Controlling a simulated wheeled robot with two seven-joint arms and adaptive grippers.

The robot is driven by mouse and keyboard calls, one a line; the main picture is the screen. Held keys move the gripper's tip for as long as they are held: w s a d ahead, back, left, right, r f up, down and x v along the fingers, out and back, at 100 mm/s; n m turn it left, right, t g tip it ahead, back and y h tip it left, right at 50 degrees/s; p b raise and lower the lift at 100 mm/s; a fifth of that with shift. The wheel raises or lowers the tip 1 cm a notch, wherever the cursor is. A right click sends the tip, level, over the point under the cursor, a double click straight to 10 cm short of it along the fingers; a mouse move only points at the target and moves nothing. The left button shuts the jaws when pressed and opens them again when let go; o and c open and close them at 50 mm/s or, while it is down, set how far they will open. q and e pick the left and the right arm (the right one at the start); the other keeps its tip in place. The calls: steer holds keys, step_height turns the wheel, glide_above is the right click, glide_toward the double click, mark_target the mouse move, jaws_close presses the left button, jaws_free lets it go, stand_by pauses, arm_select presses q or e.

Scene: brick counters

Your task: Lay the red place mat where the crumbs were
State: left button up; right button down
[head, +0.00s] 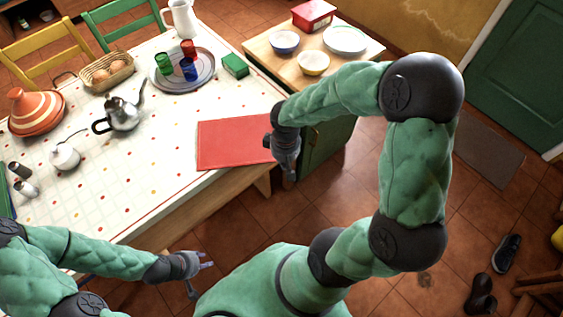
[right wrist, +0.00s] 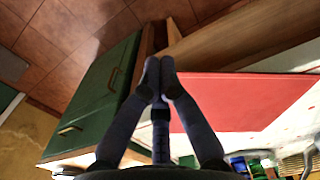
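The red place mat (head: 232,144) is flat and level at the table's near right corner. My right gripper (head: 270,142) is at the mat's right edge, its fingers closed together there. In the right wrist view, the shut fingertips (right wrist: 159,70) meet at the edge of the mat (right wrist: 240,100); the thin grip itself is mostly hidden. My left gripper (head: 203,276) is open and empty, low in front of the table. I cannot make out crumbs among the printed dots on the white tablecloth (head: 140,165).
A round tray (head: 207,82) with red, green and blue cups, a green box (head: 235,65), a metal kettle (head: 122,114), a bread basket (head: 108,71) and a tagine (head: 36,112) stand further back. A wooden-topped cabinet (head: 267,55) with bowls adjoins. The cloth left of the mat is clear.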

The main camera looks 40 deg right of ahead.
mark_target(261, 150)
steer(key=w+f+b, duration=0.3)
steer(key=w+f, duration=0.1)
steer(key=f, duration=0.3)
steer(key=shift+a+b, duration=0.25)
steer(key=shift+b, duration=0.15)
steer(key=shift+w, duration=0.1)
steer(key=w, duration=0.5)
steer(key=w+p, duration=0.1)
steer(key=w, duration=0.2)
steer(key=shift+w+a, duration=0.2)
steer(key=shift+a, duration=0.1)
